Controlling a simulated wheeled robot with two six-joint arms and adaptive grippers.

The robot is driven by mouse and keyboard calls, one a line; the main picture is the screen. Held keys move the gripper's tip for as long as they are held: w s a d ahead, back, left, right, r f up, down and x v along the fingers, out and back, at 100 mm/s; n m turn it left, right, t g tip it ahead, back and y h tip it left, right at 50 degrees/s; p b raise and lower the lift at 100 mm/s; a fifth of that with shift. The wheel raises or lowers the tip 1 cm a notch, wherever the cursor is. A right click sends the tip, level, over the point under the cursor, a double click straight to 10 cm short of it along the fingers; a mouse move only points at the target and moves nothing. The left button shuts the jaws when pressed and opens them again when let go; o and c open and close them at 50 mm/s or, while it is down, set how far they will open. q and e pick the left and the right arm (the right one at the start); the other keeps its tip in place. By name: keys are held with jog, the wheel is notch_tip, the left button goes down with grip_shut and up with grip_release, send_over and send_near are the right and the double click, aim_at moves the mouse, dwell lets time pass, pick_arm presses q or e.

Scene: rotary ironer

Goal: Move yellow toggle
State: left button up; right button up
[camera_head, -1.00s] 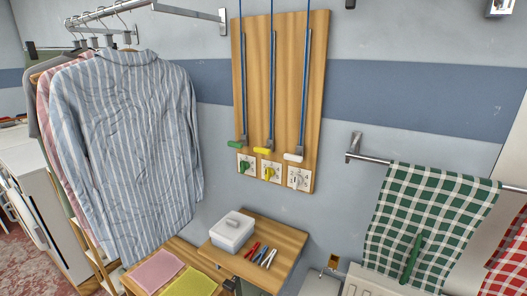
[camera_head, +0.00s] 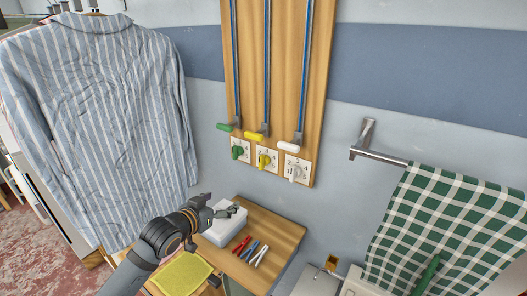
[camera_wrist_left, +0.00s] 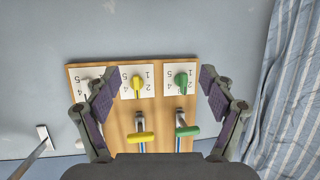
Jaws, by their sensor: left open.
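A yellow knob (camera_head: 264,160) sits on a white numbered plate low on a wooden wall board (camera_head: 275,75), between a green knob (camera_head: 238,152) and a white knob (camera_head: 296,173). Above it, a yellow lever handle (camera_head: 257,136) ends a blue rod. My left gripper (camera_head: 235,211) is below the board, in front of the white box. In the left wrist view, which shows the board upside down, the yellow knob (camera_wrist_left: 138,82) and yellow handle (camera_wrist_left: 140,137) appear between the spread fingers of my empty left gripper (camera_wrist_left: 160,78). My right gripper is not in view.
A wooden shelf (camera_head: 285,232) below holds a white box (camera_head: 222,228) and several coloured pens or clips (camera_head: 250,249). A striped shirt (camera_head: 95,120) hangs at left. A green checked cloth (camera_head: 440,225) hangs from a metal rail (camera_head: 380,155) at right. Bare wall surrounds the board.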

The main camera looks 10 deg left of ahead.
aim_at(252, 137)
pick_arm(q)
jog(key=w+d+r+m+t+h, duration=0.1)
jog(key=d+r+t+h, duration=0.1)
jog(key=r, duration=0.6)
jog(key=w+d+r+m+t+h, duration=0.1)
jog(key=d+r+h, duration=0.1)
jog(key=r, duration=0.7)
jog(key=x, duration=0.3)
jog(key=p+x, duration=0.1)
jog(key=x, duration=0.2)
jog(key=p+x, duration=0.1)
jog(key=x, duration=0.2)
jog(key=shift+w+a, duration=0.2)
jog(key=shift+w, duration=0.05)
jog(key=shift+w+d+f+p, duration=0.2)
jog(key=shift+w+p, duration=0.1)
jog(key=shift+w, duration=0.2)
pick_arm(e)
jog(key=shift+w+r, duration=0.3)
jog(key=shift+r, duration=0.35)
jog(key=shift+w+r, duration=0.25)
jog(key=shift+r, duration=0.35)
